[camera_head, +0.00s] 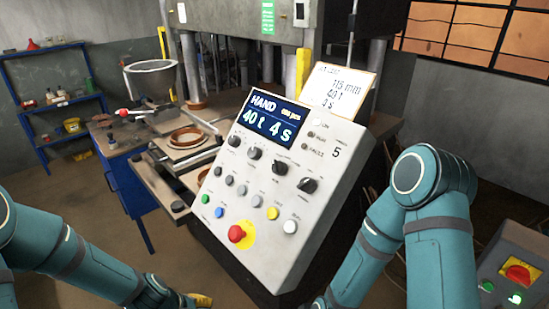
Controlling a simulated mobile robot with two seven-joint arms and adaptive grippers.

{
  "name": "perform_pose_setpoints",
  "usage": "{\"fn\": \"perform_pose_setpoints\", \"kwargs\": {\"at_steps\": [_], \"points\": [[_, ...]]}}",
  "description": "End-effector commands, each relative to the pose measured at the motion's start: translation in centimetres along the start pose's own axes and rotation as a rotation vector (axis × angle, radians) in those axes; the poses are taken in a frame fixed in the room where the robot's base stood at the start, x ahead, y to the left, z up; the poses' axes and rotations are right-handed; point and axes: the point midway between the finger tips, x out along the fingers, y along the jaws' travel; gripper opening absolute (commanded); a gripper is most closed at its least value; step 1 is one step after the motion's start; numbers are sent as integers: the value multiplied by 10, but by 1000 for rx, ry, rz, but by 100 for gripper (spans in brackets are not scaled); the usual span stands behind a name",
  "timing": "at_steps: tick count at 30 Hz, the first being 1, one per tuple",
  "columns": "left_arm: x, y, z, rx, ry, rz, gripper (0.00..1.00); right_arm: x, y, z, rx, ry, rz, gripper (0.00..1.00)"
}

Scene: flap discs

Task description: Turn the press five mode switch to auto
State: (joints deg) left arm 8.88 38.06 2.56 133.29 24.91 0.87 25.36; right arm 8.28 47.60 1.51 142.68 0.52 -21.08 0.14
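The press five control panel (266,245) is a pale grey tilted box with a "5" at its upper right. Its screen (271,120) reads HAND, 40 t and 4 s. A row of black rotary switches crosses the panel below the screen, including one switch (307,185) at the right end and another switch (279,168) to its left. Their small labels are not legible, so I cannot tell which is the mode switch. My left arm comes in at lower left and my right arm at right, both apart from the switches. Neither gripper's fingertips show.
A red emergency stop (236,233) on a yellow disc and several coloured buttons sit below the switches. A card (337,92) stands behind the panel. A grey box with a red-and-yellow switch (518,272) is at lower right. A blue shelf (54,100) is at left.

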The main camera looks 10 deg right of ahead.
Motion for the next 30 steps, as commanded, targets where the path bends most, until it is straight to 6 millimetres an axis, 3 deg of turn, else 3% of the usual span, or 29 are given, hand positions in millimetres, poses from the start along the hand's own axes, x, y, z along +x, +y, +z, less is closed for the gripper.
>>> {"fn": "perform_pose_setpoints", "kwargs": {"at_steps": [1, 5, 9, 12, 16, 18, 21, 30], "points": [[-20, 28, 0, -82, -3, 49, 64, 0, 0, 0, 0, 0, 0, 47], [-84, 102, 16, -352, -90, 191, 64, 1, 1, 0, 1, -1, 0, 47], [-175, 176, 55, -603, -286, 345, 64, 1, 1, 0, 0, -1, 0, 47], [-236, 211, 87, -719, -445, 417, 64, 1, 1, 0, 0, -1, 0, 47], [-291, 233, 116, -796, -599, 458, 64, 1, 1, 1, 0, -1, 0, 47], [-306, 238, 125, -815, -645, 465, 64, 1, 1, 1, 0, -1, 0, 47], [-313, 242, 131, -827, -672, 467, 64, 2, 1, 1, 0, -1, 0, 47], [-280, 268, 147, -826, -673, 462, 64, 7, 3, 1, 0, -1, 1, 47]]}}
